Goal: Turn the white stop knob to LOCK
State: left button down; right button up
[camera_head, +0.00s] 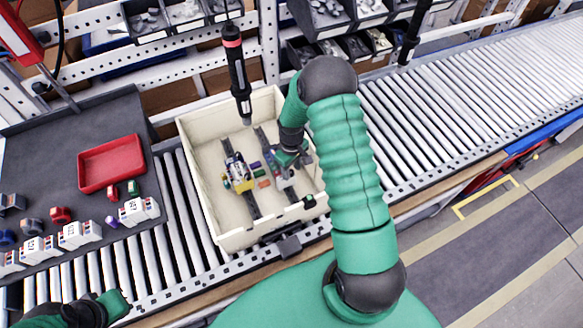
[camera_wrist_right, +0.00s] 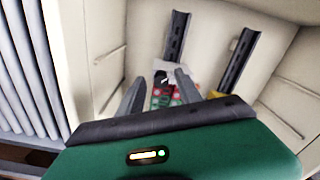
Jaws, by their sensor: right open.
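A cream bin (camera_head: 205,200) holds dark rails with small devices on them. My right gripper (camera_head: 288,178) reaches into the bin's right half, partly hidden by its own arm. In the wrist view the right gripper (camera_wrist_right: 160,90) has its two grey fingers apart. A small cluster of red, green and white parts (camera_wrist_right: 162,98) shows between and beyond them; I cannot tell whether they touch. A small whitish piece (camera_wrist_right: 172,68) lies just past the fingertips. I cannot make out for sure a white stop knob or any LOCK marking. My left gripper (camera_head: 85,312) is at the lower left edge, its jaws unclear.
A yellow device (camera_head: 238,172) sits on the bin's left rail, with loose coloured pieces nearby. A black screwdriver (camera_head: 238,75) hangs over the bin's back. A red tray (camera_head: 111,163) and several white blocks (camera_head: 75,235) are on the grey table at left. Rollers run right.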

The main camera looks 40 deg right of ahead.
aim_at(292, 171)
notch_tip(292, 171, up, 17)
jog(key=b, duration=0.2)
jog(key=shift+d+f, duration=0.1)
jog(key=shift+f, duration=0.05)
